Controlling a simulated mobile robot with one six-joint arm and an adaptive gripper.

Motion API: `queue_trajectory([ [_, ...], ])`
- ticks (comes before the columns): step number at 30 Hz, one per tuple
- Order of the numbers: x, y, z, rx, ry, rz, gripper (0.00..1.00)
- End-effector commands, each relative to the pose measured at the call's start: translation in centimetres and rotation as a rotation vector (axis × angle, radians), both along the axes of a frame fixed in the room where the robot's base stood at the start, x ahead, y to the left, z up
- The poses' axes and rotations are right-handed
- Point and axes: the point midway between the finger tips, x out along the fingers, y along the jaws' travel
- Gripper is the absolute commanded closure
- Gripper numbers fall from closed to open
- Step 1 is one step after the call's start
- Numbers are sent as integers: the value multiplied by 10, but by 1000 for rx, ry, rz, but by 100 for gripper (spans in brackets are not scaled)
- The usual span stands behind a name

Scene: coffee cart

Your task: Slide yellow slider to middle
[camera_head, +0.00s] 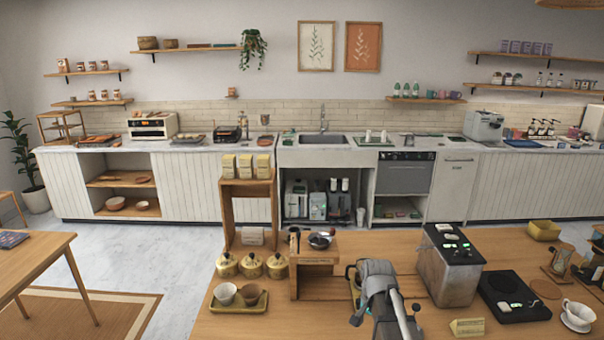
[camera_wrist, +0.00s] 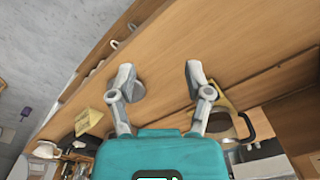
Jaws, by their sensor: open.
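My gripper (camera_wrist: 158,76) is open and empty in the wrist view, its two grey fingers spread over the bare wooden counter (camera_wrist: 225,40). In the head view my grey arm reaches over the counter at front centre, and its fingertips are hard to make out. I cannot make out a yellow slider in either view. A metal machine (camera_head: 448,272) with a black top and small green lights stands on the counter, right of my arm; any slider on it is too small or hidden.
A yellow card (camera_head: 467,327) stands near the counter's front.

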Motion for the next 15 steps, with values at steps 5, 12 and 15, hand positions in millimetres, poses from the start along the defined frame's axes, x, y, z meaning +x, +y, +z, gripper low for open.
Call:
queue_trajectory([
  [5,-19,4,-18,0,0,98,35],
  [12,-55,12,-48,-1,1,307,35],
  [15,-75,16,-64,-1,1,430,35],
])
